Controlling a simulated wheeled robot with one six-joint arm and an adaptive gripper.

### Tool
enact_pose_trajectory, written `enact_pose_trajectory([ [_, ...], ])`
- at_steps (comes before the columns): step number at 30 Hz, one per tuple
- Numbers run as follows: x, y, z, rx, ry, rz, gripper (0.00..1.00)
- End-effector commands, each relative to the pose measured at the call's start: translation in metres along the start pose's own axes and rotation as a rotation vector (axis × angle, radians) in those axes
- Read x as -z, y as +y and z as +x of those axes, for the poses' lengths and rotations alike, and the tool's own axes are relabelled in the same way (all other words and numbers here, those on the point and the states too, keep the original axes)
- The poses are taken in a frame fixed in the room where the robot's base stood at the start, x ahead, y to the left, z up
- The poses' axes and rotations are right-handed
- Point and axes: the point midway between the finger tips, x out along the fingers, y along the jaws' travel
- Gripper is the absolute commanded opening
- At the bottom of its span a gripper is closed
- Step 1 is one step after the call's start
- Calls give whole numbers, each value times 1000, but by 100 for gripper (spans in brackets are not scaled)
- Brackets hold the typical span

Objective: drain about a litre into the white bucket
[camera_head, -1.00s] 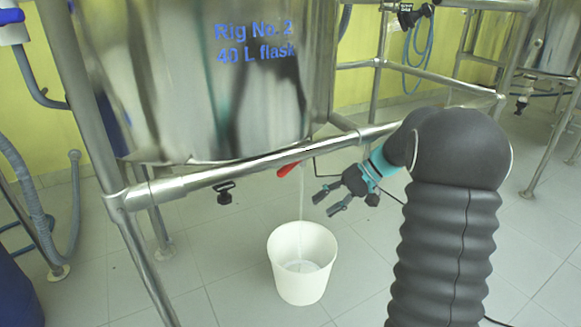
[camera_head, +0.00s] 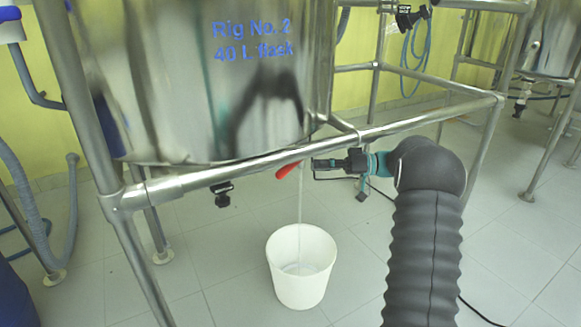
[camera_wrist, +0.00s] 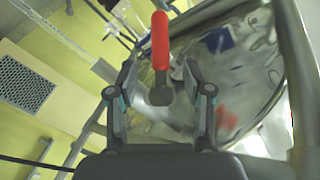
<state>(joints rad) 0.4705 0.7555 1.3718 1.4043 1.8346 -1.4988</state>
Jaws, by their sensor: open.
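The white bucket (camera_head: 301,277) stands upright on the floor under the steel vessel (camera_head: 200,90) marked Rig No. 2. A thin stream of liquid (camera_head: 300,205) falls from below the vessel into the bucket. A red valve handle (camera_head: 289,169) shows at the top of the stream, under the frame rail. My gripper (camera_head: 318,166) is just right of the handle, level with it, apart from it in the head view. In the wrist view the red handle (camera_wrist: 160,42) lies ahead, between the open fingers of my gripper (camera_wrist: 158,80). The liquid level is hard to read.
A steel frame rail (camera_head: 230,172) runs just above the handle and my gripper. A black clamp knob (camera_head: 222,193) hangs from it at left. A frame leg (camera_head: 140,260) stands left of the bucket. The tiled floor (camera_head: 240,240) around the bucket is mostly clear.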

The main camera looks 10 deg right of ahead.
Motion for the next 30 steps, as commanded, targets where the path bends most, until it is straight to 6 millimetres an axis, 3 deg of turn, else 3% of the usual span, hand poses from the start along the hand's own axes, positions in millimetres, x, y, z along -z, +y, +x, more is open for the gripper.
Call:
enact_pose_trajectory([
  [6, 0, 0, 42, 1, -2, 0, 51],
  [13, 0, 0, 75, 1, -2, 1, 51],
  [18, 0, 0, 85, -2, -1, 2, 51],
  [27, -1, 0, 88, -1, -1, 2, 51],
  [28, -1, 0, 88, -1, -1, 2, 48],
  [30, -1, 0, 87, -1, -1, 2, 31],
])
